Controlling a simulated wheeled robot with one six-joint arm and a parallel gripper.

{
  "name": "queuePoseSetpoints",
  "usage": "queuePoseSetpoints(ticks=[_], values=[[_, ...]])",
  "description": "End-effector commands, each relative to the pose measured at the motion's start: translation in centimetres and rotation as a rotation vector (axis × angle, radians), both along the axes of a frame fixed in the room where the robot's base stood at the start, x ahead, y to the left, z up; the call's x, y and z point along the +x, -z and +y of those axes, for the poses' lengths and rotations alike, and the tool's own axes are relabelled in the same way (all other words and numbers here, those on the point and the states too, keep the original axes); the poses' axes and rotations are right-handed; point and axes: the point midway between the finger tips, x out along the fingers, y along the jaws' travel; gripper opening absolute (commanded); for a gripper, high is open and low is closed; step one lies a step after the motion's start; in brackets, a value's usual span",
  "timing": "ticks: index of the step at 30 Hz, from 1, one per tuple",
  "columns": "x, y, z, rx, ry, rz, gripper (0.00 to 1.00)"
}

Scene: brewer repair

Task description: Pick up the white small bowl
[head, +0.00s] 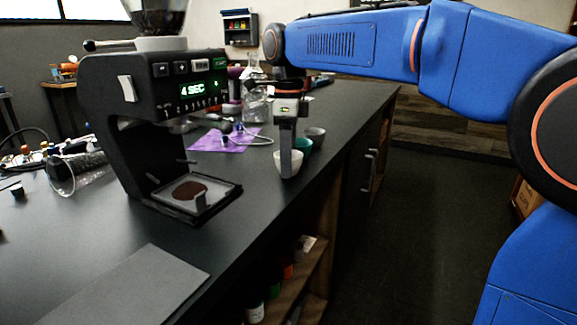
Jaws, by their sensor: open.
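The white small bowl (296,163) stands upright on the dark counter, near its right edge. My gripper (286,171) points straight down at the bowl, open. One finger shows in front of the bowl and covers its middle. The other finger is hidden, so I cannot tell whether it is inside the bowl or behind it, or whether either finger touches the bowl.
A teal bowl (304,146) and a grey bowl (315,134) stand close behind the white bowl. A black coffee grinder (150,110) with a drip tray stands to the left. A purple cloth (214,142) with a cable lies behind. The counter's right edge is near.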

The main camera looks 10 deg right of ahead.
Motion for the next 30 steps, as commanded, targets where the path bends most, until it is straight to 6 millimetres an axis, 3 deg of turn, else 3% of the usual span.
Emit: queuePoseSetpoints(ticks=[6,10,20,23,30], values=[[0.0,0.0,0.0,0.000,0.000,0.000,0.62],[0.0,0.0,0.0,0.000,0.000,0.000,0.30],[0.0,-0.3,0.0,0.000,0.000,0.000,0.30],[0.0,-1.3,0.0,0.001,0.000,-0.001,0.30],[0.0,-5.6,0.0,0.002,0.000,-0.002,0.30]])
